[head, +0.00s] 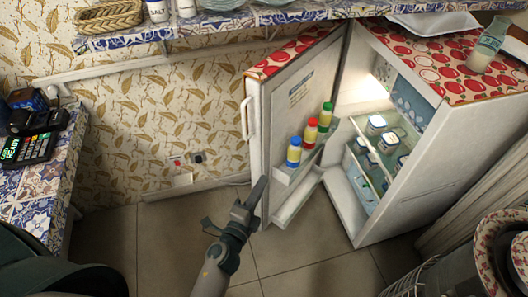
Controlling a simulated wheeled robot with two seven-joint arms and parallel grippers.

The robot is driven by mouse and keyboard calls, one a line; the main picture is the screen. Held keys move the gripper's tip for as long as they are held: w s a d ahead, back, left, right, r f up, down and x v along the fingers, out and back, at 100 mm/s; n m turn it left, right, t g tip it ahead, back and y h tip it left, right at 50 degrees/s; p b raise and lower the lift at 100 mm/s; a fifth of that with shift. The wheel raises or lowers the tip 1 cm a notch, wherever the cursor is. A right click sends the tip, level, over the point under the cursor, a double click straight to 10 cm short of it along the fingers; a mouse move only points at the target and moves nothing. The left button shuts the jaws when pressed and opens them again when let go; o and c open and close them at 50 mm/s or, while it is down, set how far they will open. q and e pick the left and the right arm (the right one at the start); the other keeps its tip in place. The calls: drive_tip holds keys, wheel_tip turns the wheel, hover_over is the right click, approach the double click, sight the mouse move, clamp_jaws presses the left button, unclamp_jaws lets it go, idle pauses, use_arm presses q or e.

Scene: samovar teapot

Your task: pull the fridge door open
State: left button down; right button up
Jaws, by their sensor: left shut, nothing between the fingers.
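The fridge (405,180) stands at the right with its white door (258,150) swung wide open to the left. The door's inner side faces right, with a shelf holding bottles with blue, red and green caps. The door handle (247,118) is on the door's outer left edge. My left gripper (261,184) is shut and empty, in front of the door's lower part and below the handle. I cannot tell whether it touches the door. My right gripper is not in view.
Several jars (377,125) stand on the shelves inside the fridge. A tiled counter (40,190) with a card terminal is at the left, and a tiled wall shelf (180,29) runs above. Patterned dishes (495,250) are at the lower right. The floor before the fridge is clear.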

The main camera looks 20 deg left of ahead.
sight(263, 154)
use_arm(q)
drive_tip(key=shift+d+r, duration=0.1)
drive_tip(key=shift+r, duration=0.1)
drive_tip(key=shift+w, duration=0.15)
drive_tip(key=w+a, duration=0.1)
drive_tip(key=w, duration=0.2)
drive_tip(key=w+a+p, duration=0.1)
drive_tip(key=w, duration=0.3)
drive_tip(key=w+a+p, duration=0.1)
drive_tip(key=w, duration=0.3)
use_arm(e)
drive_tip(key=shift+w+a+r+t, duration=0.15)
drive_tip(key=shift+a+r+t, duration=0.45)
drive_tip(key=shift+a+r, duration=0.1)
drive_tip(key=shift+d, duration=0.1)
use_arm(q)
drive_tip(key=shift+a, duration=0.1)
